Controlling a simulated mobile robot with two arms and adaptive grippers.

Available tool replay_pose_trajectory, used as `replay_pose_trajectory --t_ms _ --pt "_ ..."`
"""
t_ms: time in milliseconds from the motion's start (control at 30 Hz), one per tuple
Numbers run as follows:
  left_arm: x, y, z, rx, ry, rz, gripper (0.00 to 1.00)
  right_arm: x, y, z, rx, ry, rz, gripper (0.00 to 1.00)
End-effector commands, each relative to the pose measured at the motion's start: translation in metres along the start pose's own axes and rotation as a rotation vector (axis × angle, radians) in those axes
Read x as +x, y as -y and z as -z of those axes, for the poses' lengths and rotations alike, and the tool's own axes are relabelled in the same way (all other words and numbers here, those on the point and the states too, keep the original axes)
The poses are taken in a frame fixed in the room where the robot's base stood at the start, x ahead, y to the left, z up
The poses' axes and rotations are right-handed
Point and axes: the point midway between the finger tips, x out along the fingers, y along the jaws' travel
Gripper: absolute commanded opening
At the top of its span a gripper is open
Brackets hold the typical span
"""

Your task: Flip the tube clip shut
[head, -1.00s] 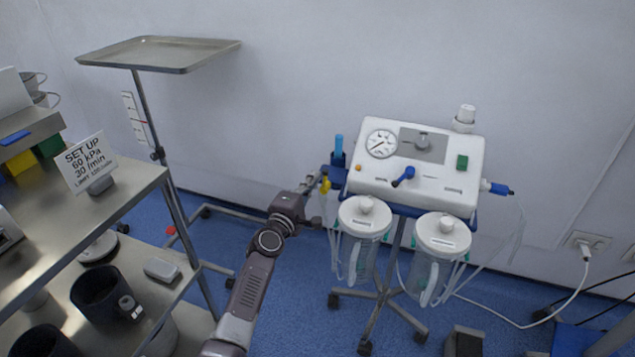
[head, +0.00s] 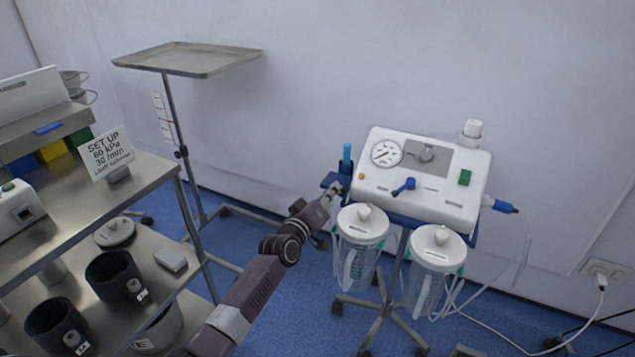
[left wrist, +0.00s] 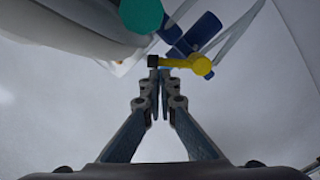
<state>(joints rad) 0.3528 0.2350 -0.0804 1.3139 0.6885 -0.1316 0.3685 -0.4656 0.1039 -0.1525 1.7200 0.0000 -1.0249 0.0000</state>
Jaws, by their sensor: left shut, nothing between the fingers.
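The yellow tube clip (left wrist: 197,64) shows in the left wrist view, just beyond my fingertips and slightly to the right, with a dark block at its left end. I cannot tell whether its lever is open or closed. Blue fittings (left wrist: 205,30) and a clear tube (left wrist: 240,25) lie behind it. My left gripper (left wrist: 160,72) is shut and empty, its tips close to the clip; contact is unclear. In the head view my left gripper (head: 337,188) is at the left side of the white suction unit (head: 425,175), and the clip is hidden there.
Two clear jars with white lids (head: 362,222) (head: 437,246) hang below the unit. A blue holder (head: 346,158) stands just behind my gripper. A steel tray stand (head: 190,60) and a steel cart (head: 150,180) are at left. Blue floor lies between.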

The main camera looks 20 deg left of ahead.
Motion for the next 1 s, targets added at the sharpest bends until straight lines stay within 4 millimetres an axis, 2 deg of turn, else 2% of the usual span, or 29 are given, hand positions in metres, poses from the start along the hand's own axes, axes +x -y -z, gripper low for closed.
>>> replay_pose_trajectory --t_ms 267,567,1000 --pt "0.0 -0.001 -0.012 0.189 0.004 0.012 0.0 0.022 0.002 -0.018 -0.003 0.016 0.002 0.4" --pt "0.001 -0.001 -0.018 0.185 0.003 0.012 0.0 0.032 0.002 -0.026 -0.004 0.022 0.003 0.4" --pt "0.001 -0.001 -0.019 0.183 0.002 0.011 0.0 0.033 0.002 -0.028 -0.004 0.022 0.002 0.4"
